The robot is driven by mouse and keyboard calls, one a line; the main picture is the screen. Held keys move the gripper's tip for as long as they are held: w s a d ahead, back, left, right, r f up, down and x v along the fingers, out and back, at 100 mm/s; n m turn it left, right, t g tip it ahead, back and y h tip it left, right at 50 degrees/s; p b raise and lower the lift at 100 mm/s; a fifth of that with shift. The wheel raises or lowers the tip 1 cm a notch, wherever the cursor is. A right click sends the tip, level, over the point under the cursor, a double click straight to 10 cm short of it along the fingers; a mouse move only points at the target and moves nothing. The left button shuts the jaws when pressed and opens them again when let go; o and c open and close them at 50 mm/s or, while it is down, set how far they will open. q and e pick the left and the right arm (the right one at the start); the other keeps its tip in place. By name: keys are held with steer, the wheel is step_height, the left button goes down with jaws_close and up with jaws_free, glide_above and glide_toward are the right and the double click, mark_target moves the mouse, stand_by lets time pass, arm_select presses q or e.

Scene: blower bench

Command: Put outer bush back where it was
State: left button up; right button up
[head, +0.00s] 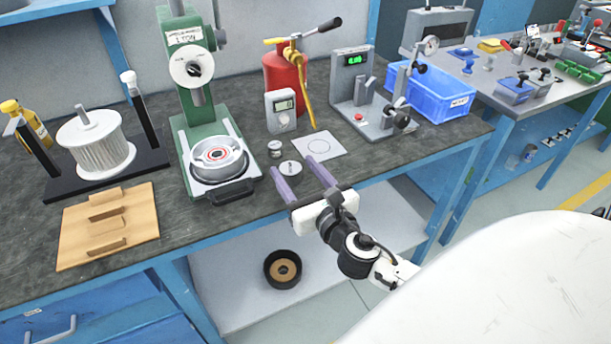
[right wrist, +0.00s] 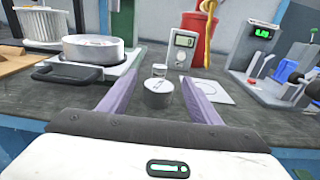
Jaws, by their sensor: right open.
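Two small pale metal pieces stand on the dark bench top near my right gripper (head: 294,165), and I cannot tell which is the outer bush. The nearer is a round grey piece (head: 290,169) with a small pin on top; it also shows in the right wrist view (right wrist: 158,95), between the open fingers and not gripped. The farther is a short cylinder (head: 275,147), just behind it and apart from it, also in the right wrist view (right wrist: 160,70). A white sheet with a drawn circle (head: 326,141) lies bare to the right. My left gripper is not in view.
A green press (head: 187,45) with a round metal part (head: 219,160) in its base stands left. A grey meter (head: 281,111), red extinguisher (head: 280,72), gauge stand (head: 352,90) and blue bin (head: 440,100) stand behind and right. A wooden tray (head: 140,210) lies far left.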

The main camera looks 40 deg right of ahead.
steer(key=v, duration=0.5)
steer(key=shift+r, duration=0.1)
stand_by(0.4)
